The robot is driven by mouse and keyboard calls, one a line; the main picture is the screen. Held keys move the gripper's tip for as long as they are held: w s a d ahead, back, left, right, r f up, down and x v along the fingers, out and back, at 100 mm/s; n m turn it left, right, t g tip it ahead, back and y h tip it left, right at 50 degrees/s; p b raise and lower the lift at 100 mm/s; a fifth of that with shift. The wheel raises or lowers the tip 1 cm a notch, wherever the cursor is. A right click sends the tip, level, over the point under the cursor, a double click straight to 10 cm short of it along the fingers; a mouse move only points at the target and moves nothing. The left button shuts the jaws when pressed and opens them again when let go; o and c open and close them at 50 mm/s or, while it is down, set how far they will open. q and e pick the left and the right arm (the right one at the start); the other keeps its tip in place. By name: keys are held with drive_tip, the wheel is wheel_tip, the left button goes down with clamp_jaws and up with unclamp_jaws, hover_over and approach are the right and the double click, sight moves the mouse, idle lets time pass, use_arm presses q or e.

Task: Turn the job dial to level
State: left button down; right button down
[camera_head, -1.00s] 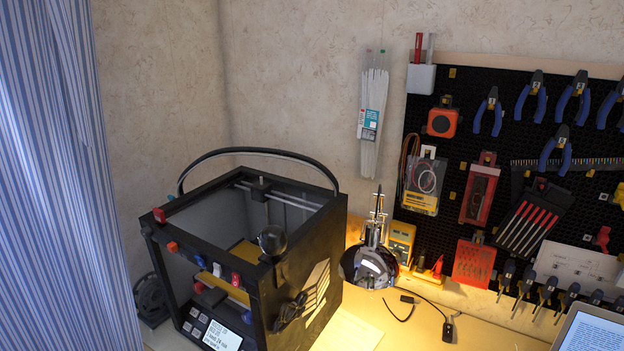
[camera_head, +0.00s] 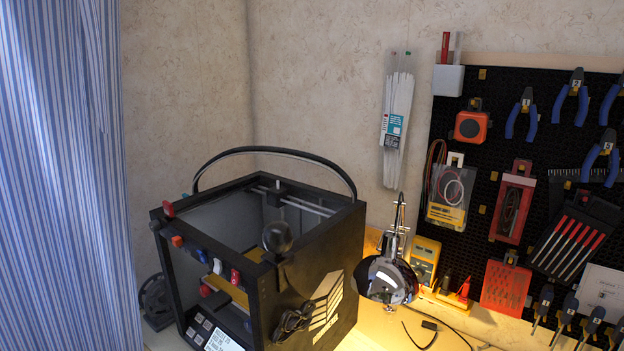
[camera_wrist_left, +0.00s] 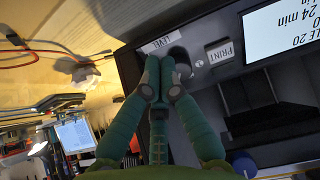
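The black 3D printer (camera_head: 300,262) stands on the bench in the head view. Its grey screen (camera_head: 222,342) and control panel are cut by the bottom edge. In the left wrist view the panel carries a LEVEL label (camera_wrist_left: 162,44), a PRINT label (camera_wrist_left: 219,54) and a white screen (camera_wrist_left: 284,28). A grey rounded part, perhaps the job dial (camera_wrist_left: 181,58), shows between the labels, mostly behind my fingertips. My left gripper (camera_wrist_left: 163,80) has its tips close together at the panel, just below LEVEL. I cannot tell whether they touch the dial. My right gripper is not in view.
A chrome lamp (camera_head: 387,276) stands right of the printer. A black spool (camera_head: 155,300) is at its left. The pegboard (camera_head: 478,145) with pliers and screwdrivers fills the right. A striped curtain (camera_head: 65,180) hangs at the left.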

use_arm(q)
drive_tip(key=shift+b+x, duration=0.35)
drive_tip(key=shift+x, duration=0.4)
drive_tip(key=shift+d+f, duration=0.1)
drive_tip(key=shift+w+r, duration=0.3)
drive_tip(key=shift+w, duration=0.05)
drive_tip(key=shift+w+r, duration=0.15)
idle(0.3)
drive_tip(key=shift+w+a+p, duration=0.2)
drive_tip(key=shift+a+p, duration=0.1)
drive_tip(key=shift+a, duration=0.1)
drive_tip(key=shift+s+a, duration=0.1)
drive_tip(key=shift+s, duration=0.05)
